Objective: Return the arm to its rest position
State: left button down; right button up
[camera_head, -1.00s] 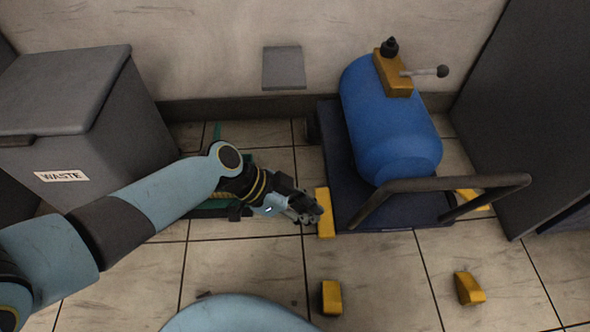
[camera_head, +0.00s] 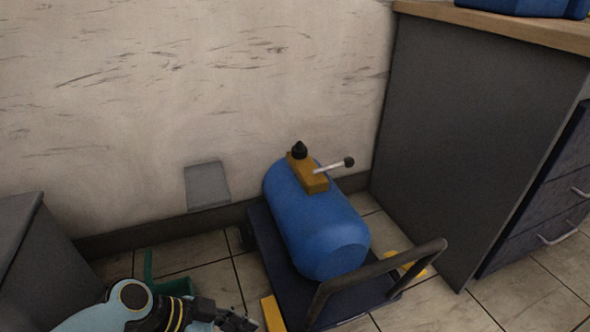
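My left arm comes in at the bottom left of the head view, in light blue with dark joints and yellow rings. Its gripper (camera_head: 238,322) is at the bottom edge, just left of a yellow block and the cart. The fingers are small, dark and partly cut off by the frame, so I cannot tell whether they are open or shut. No held object shows. My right gripper is out of view.
A blue tank (camera_head: 318,232) with a yellow valve block (camera_head: 308,175) and lever lies on a dark cart (camera_head: 262,240) with a bar handle (camera_head: 375,275). A grey bin (camera_head: 30,255) stands left, a dark cabinet (camera_head: 470,130) right. Something green (camera_head: 148,268) lies behind my arm.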

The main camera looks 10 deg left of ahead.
pick_arm(q)
jog(key=s+a+r+n+g+y, duration=0.1)
jog(key=s+r+g+y, duration=0.15)
jog(key=s, duration=1.35)
jog(key=w+a+r+n+t+y, duration=0.4)
jog(key=a+r+n, duration=0.4)
jog(key=r, duration=0.5)
jog(key=s+a+f+n+g+y+p, duration=0.1)
jog(key=s+a+f+g+y+p, duration=0.15)
jog(key=s+f+p, duration=0.85)
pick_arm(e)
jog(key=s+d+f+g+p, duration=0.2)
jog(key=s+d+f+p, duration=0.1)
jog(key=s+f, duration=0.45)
pick_arm(q)
jog(key=s+a+g+p, duration=0.2)
jog(key=s+g+p, duration=0.1)
jog(key=s+p, duration=0.8)
jog(key=s, duration=0.2)
jog(key=shift+s+a+p, duration=0.2)
jog(key=shift+s+p, duration=0.15)
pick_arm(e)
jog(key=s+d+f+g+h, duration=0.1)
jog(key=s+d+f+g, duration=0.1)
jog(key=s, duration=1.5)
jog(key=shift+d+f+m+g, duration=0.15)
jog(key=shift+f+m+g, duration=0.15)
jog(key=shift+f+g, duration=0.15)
